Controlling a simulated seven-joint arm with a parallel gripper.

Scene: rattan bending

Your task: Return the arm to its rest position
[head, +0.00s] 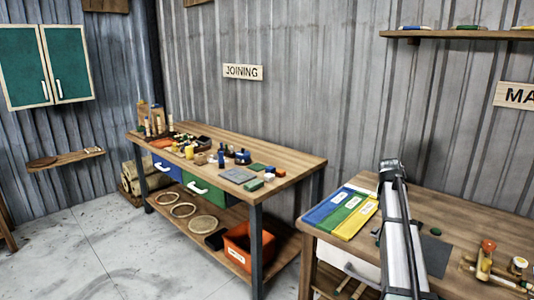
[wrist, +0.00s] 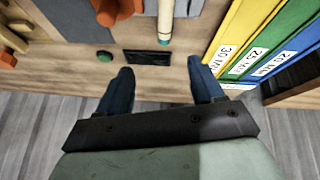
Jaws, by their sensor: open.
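My gripper (wrist: 160,68) shows in the wrist view with its two dark fingers wide apart and nothing between them. It is over the near edge of the right workbench, which shows in the head view (head: 450,207). A small dark flat piece (wrist: 147,57) lies on the bench top just past the fingertips, and a green round piece (wrist: 104,56) lies to its left. In the head view my arm rises in front of the right workbench, and my gripper cannot be made out there.
Blue, green and yellow labelled panels (head: 342,211) lie on the right bench, close to my right finger in the wrist view (wrist: 262,40). A glue-like bottle (head: 486,259) stands at the bench's right. The joining bench (head: 290,160) at left holds many small items. Open floor (head: 90,250) lies left.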

